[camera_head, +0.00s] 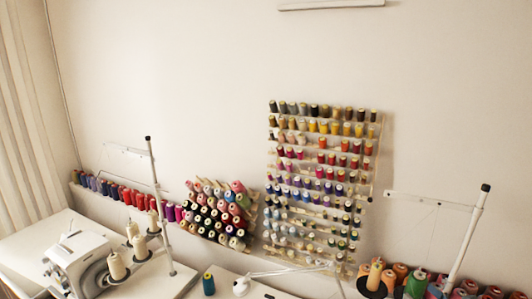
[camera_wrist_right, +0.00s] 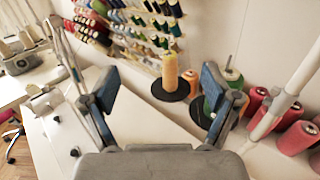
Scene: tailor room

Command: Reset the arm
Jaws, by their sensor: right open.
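My right gripper (camera_wrist_right: 158,88) shows in the right wrist view. Its two blue-tipped fingers stand wide apart, with nothing between them. Beyond the fingertips an orange thread cone (camera_wrist_right: 171,78) stands on a dark round base. It is apart from the fingers. I cannot make out either gripper clearly in the head view, and my left gripper shows in neither view.
A wall rack (camera_head: 320,185) holds rows of colored thread spools. A white sewing machine (camera_head: 80,258) stands at the left, and a thread-stand pole (camera_head: 467,240) rises at the right. The white tabletop (camera_wrist_right: 140,122) beneath my right gripper is mostly clear.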

